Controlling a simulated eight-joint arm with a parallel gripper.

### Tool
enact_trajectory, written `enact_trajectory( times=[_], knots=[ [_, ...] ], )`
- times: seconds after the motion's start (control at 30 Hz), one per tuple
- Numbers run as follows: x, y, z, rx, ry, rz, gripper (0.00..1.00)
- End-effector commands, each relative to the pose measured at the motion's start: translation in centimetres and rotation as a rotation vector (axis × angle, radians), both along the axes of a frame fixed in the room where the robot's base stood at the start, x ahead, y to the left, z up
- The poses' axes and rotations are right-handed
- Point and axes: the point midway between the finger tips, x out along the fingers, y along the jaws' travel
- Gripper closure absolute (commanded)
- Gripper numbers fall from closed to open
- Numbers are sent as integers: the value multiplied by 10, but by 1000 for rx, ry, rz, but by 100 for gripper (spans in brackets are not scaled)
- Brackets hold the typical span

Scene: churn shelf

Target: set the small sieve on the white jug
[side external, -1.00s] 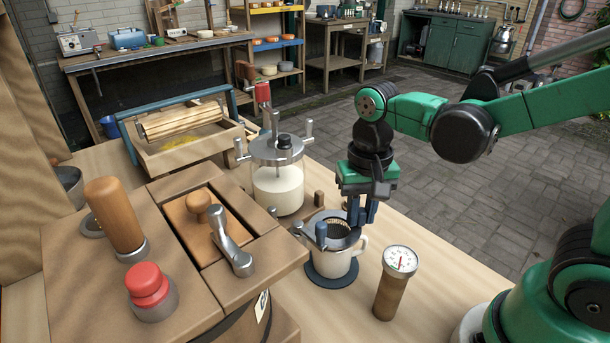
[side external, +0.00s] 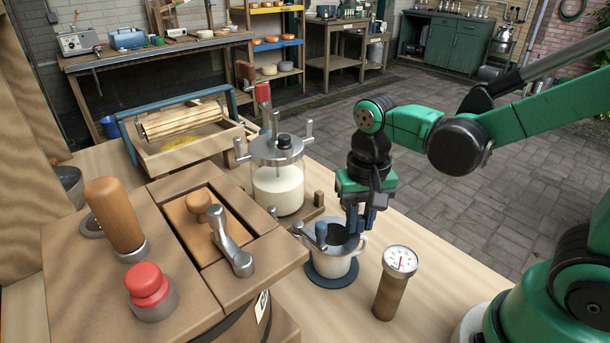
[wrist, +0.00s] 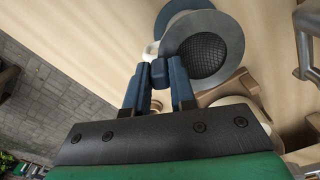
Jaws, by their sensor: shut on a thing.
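The small sieve (side external: 342,238) has a wide grey rim and a dark mesh bowl. It sits at the mouth of the white jug (side external: 335,266), which stands upright on a round dark blue mat (side external: 318,276). I cannot tell whether the sieve's rim bears on the jug. My gripper (side external: 360,228) points down at the jug's far right side, shut on the sieve's small blue grip. In the wrist view the grip (wrist: 158,72) shows between the fingers, with the mesh (wrist: 208,55) beyond. The sieve hides most of the jug there.
A brown thermometer (side external: 392,288) with a white dial stands right of the jug. A glass churn (side external: 277,185) stands behind left. The wooden box (side external: 150,230) fills the left front. The tabletop farther right is clear.

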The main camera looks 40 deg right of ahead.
Motion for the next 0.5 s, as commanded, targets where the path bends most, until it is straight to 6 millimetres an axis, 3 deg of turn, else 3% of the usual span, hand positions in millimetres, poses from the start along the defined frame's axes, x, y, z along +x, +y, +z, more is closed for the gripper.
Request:
enact_trajectory(
  times=[0.17,0.2,0.3,0.5],
  knots=[
    [0,0,0,0,0,0,100],
    [0,0,0,0,0,0,71],
    [0,0,0,0,0,0,43],
    [0,0,0,0,0,0,43]
  ],
)
